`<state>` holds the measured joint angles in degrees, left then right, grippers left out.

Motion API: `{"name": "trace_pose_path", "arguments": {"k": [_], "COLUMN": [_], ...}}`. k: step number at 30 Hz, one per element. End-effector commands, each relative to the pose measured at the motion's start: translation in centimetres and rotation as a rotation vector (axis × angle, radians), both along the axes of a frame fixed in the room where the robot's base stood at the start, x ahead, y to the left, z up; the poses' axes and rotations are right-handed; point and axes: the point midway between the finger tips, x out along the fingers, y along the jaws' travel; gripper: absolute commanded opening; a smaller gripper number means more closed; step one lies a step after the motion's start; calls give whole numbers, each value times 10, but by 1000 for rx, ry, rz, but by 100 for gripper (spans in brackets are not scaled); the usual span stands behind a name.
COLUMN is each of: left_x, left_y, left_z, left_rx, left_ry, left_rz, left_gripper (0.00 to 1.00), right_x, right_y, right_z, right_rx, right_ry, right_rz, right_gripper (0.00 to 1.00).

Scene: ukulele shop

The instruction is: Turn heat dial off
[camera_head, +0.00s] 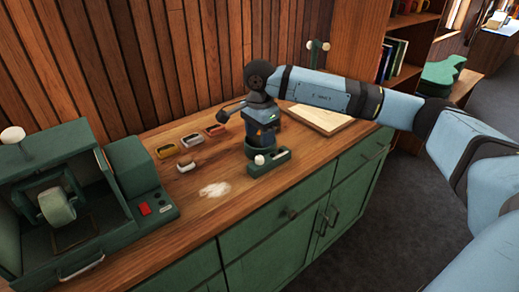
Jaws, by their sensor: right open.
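A small green unit (277,166) stands on the wooden counter. A pale round knob (259,160) is on its front left; I cannot tell for sure whether this is the heat dial. My right gripper (264,142) is at the end of the blue arm from the right, pointing down over this unit. It is open, though its fingers are small and dark here. The gripper hides the back of the unit, and I cannot tell whether it touches it. My left gripper is not in view.
A large green machine (128,165) with a red button (145,209) stands at the left.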

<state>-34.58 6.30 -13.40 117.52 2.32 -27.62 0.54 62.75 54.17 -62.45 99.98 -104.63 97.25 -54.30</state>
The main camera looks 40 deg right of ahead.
Motion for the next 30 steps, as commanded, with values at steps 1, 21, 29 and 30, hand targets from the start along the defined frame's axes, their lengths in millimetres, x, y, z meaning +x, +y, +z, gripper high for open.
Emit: {"name": "trace_pose_path", "arguments": {"k": [1, 21, 29, 30], "left_x": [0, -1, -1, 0], "left_y": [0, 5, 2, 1], "left_z": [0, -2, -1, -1], "left_rx": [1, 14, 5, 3], "left_ry": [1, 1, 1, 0], "left_rz": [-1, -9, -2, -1], "left_gripper": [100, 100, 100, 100], "right_x": [0, 0, 0, 0], "right_y": [0, 0, 0, 0], "right_z": [13, 64, 64, 64], "right_rx": [-1, 0, 0, 0], "right_ry": [-4, 0, 0, 0], "right_rz": [1, 0, 0, 0], "right_gripper": [54, 54, 54, 54]}}
